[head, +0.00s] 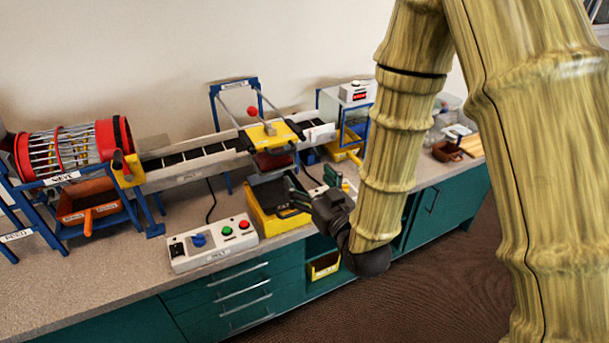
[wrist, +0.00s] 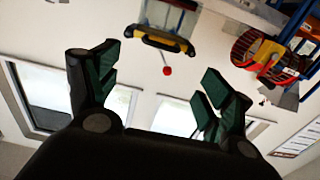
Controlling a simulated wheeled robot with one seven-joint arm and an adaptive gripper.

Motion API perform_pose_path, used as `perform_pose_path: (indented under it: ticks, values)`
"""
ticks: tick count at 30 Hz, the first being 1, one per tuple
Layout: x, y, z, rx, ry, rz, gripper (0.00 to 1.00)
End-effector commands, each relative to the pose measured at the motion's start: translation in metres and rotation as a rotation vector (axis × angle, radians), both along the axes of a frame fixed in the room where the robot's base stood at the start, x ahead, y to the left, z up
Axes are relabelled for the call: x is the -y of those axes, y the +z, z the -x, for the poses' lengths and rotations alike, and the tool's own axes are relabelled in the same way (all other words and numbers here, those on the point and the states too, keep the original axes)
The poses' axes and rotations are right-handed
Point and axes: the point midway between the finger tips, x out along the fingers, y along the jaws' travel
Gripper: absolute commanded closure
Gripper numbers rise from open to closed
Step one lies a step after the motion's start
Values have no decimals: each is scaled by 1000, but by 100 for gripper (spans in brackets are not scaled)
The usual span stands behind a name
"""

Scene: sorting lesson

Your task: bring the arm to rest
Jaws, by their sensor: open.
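My arm, with a bamboo-like look, comes down from the top right in the head view. My gripper (head: 312,190) is at its end, above the front edge of the bench and in front of the yellow bin (head: 262,214). In the wrist view my gripper (wrist: 160,88) shows two green-padded fingers spread wide apart with nothing between them. The wrist view looks upside down at the wall, windows and bench equipment. Whether the fingers touch the bin cannot be told.
A control box (head: 212,243) with a blue knob and coloured buttons stands on the bench left of my gripper. A conveyor (head: 195,163) runs behind, with a red drum sieve (head: 115,138) at left. The bench front left is clear.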

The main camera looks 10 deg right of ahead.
Motion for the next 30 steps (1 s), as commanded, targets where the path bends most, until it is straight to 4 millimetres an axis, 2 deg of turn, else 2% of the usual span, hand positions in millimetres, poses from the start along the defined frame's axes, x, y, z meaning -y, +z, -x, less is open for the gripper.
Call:
perform_pose_path:
  ticks: [14,17,20,23,24,26,30]
  values:
    - [0,0,2,-1,0,0,19]
    - [3,-11,2,-29,-5,5,19]
    - [10,-42,6,-108,-21,19,19]
    - [21,-90,16,-237,-44,43,19]
    - [27,-112,22,-297,-56,55,19]
    - [35,-144,34,-386,-71,71,19]
    - [56,-215,69,-596,-111,104,19]
